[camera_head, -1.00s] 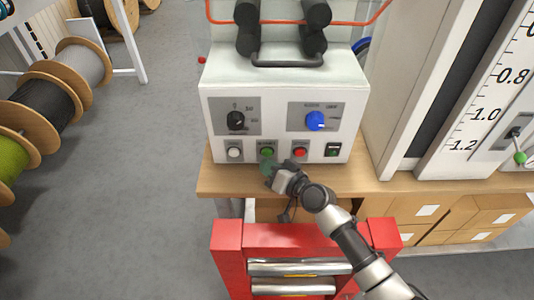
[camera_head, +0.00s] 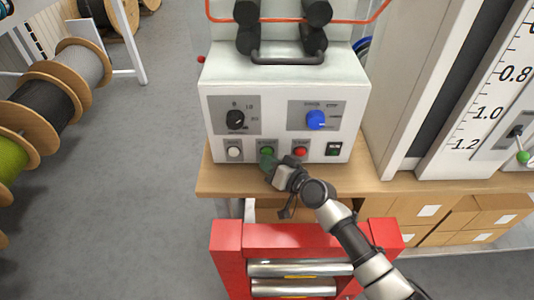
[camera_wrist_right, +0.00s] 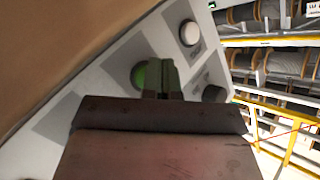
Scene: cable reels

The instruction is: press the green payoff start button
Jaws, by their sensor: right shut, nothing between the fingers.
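The green payoff start button (camera_head: 267,151) is on the lower front panel of the white machine (camera_head: 219,99), between a white button (camera_head: 234,153) and a red button (camera_head: 300,152). My right gripper (camera_head: 267,163) is shut and empty, its fingertips just in front of and slightly below the green button. My left gripper is not in view.
A black knob (camera_head: 235,120) and a blue knob (camera_head: 316,120) sit above the buttons. The machine stands on a wooden bench (camera_head: 380,187). Cable reels (camera_head: 45,105) stand at the left.

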